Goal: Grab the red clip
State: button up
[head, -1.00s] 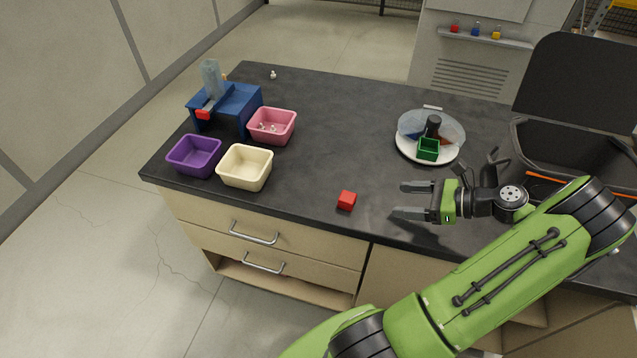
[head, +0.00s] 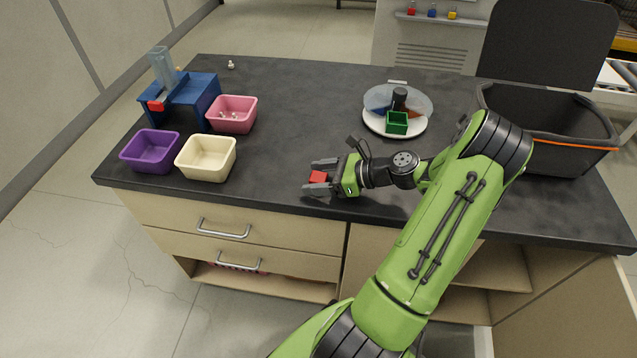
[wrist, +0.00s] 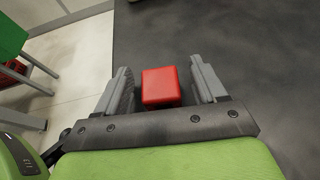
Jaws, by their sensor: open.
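The red clip (head: 318,177) looks like a small red block on the dark countertop near its front edge. My gripper (head: 314,176) is open at the counter, with one finger on each side of the red clip. In the wrist view the red clip (wrist: 161,86) sits between the two grey fingers (wrist: 163,84).
A cream bin (head: 207,158), a purple bin (head: 151,151) and a pink bin (head: 232,114) stand to the left. A blue device (head: 190,97) is behind them. A round divided tray (head: 398,108) and a large black bin (head: 550,125) are to the right. The counter's front edge is close.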

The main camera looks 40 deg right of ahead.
jog(key=shift+r, duration=0.1)
jog(key=c, duration=1)
